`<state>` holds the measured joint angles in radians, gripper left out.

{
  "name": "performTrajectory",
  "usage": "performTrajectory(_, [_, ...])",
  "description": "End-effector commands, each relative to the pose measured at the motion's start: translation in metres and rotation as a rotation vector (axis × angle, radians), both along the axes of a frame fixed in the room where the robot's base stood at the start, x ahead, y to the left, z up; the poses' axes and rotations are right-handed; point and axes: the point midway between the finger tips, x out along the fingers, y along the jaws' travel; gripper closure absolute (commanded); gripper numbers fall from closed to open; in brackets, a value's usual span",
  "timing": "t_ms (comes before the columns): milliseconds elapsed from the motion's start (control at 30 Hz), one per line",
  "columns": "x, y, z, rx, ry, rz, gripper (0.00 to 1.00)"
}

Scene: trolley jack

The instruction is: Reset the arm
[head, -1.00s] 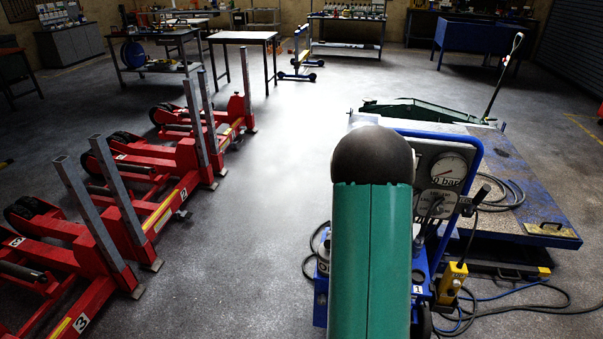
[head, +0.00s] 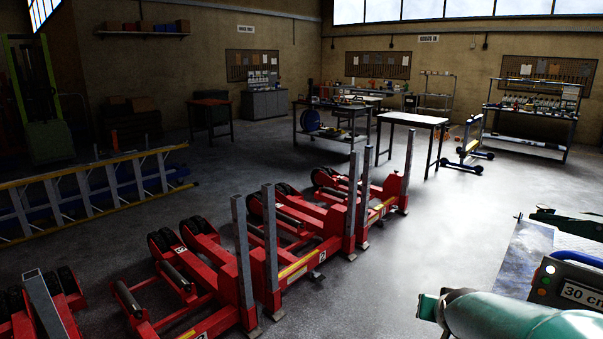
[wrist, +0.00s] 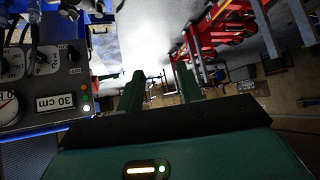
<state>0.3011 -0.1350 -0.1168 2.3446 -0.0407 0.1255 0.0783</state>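A control panel (wrist: 50,85) with a gauge and a "30 cm" label is at the left of the wrist view. The same labelled panel (head: 575,285) is cut by the right edge of the head view, close beside my arm.
Red wheeled jacks (head: 290,255) with upright grey posts fill the lower middle. A yellow ladder (head: 95,190) lies on its side at left. A white-topped table (head: 412,120) and workbenches stand behind. Grey floor (head: 430,235) is clear between the jacks and panel.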

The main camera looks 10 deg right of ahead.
Motion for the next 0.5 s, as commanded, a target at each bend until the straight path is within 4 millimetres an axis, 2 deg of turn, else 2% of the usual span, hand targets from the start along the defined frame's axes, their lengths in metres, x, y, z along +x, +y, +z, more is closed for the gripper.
performTrajectory(33, [-0.008,0.023,0.012,0.008,0.014,0.041,0.64])
performTrajectory(200, [-0.047,0.092,0.037,0.034,0.103,0.176,0.64])
performTrajectory(400, [-0.111,0.158,0.055,0.04,0.211,0.332,0.64])
performTrajectory(500, [-0.141,0.179,0.058,0.037,0.261,0.393,0.64])
